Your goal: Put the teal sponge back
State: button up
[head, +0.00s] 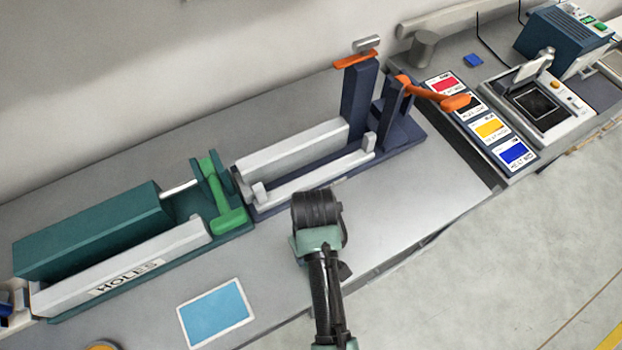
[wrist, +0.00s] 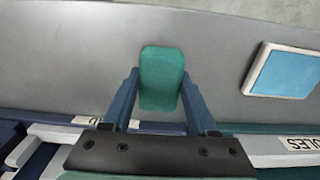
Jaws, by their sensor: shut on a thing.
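The teal sponge (wrist: 162,90) shows in the wrist view as an upright rounded block between the two blue fingers of my gripper (wrist: 161,76). The fingers are shut on its sides. In the head view my gripper (head: 317,208) is over the front part of the grey bench, just in front of the navy machine; its fingers and the sponge are hidden there. A light blue rectangle with a white border (head: 215,312) lies on the bench to the lower left. It also shows at the right in the wrist view (wrist: 284,73).
A green machine marked HOLES (head: 95,225) stands left on the bench (head: 425,205). The navy machine (head: 360,105) with an orange lever stands behind my gripper. Colour cards (head: 490,128) and a small press (head: 540,103) are at right. The bench front right of my gripper is clear.

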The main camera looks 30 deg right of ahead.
jog(key=shift+a+f, duration=0.1)
jog(key=shift+f, duration=2.65)
jog(key=shift+f, duration=0.1)
jog(key=o, duration=1.3)
